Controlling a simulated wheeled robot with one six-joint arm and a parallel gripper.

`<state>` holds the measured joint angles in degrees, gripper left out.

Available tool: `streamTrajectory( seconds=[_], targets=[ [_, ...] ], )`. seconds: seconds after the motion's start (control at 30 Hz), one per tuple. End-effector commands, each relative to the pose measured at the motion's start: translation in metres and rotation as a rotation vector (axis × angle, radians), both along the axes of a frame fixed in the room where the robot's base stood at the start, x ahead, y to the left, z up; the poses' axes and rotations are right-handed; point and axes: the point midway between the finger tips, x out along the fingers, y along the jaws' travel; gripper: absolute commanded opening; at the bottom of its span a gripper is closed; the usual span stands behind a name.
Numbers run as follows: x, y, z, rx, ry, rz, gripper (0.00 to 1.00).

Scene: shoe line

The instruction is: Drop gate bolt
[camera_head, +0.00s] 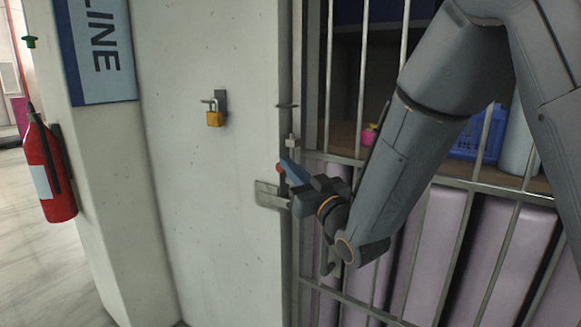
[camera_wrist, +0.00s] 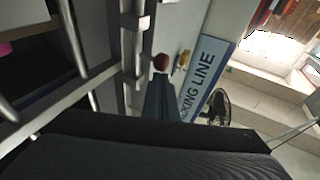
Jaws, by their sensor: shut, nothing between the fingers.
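The gate (camera_head: 328,80) of grey metal bars stands beside the white wall. The bolt's red knob (camera_head: 280,167) shows at the gate's left edge, just above a metal catch plate (camera_head: 268,195) on the wall. In the wrist view the red knob (camera_wrist: 161,62) is just beyond the fingertips. My gripper (camera_head: 288,166) is shut and empty, its blue fingers pointing up and left at the knob. Its fingertips (camera_wrist: 160,82) also show in the wrist view; I cannot tell whether they touch the knob. The bolt's rod is mostly hidden behind the gripper.
A yellow padlock (camera_head: 215,119) hangs from a hook on the wall. A red fire extinguisher (camera_head: 48,170) is at far left, below a blue and white sign (camera_head: 102,50). Behind the bars are a blue basket (camera_head: 478,137) and lilac panels (camera_head: 435,235).

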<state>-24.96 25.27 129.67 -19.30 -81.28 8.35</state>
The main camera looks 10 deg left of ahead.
Motion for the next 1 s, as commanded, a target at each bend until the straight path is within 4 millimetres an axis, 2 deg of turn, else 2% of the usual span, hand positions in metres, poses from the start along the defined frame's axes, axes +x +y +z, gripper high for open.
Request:
streamTrajectory(
  seconds=[0.1,0.47,0.63,0.8,0.9,1.0],
  targets=[
    [0.0,0.0,-0.006,-0.001,0.001,0.0,0.0],
    [-0.001,0.0,-0.007,-0.004,0.006,0.0,0.0],
    [-0.004,-0.005,0.006,-0.003,0.003,0.0,0.0],
    [-0.011,-0.017,0.039,0.003,-0.004,-0.004,0.0],
    [-0.026,-0.034,0.024,0.002,-0.002,-0.004,0.0],
    [-0.042,-0.047,0.018,0.003,-0.003,-0.003,0.0]
  ],
)
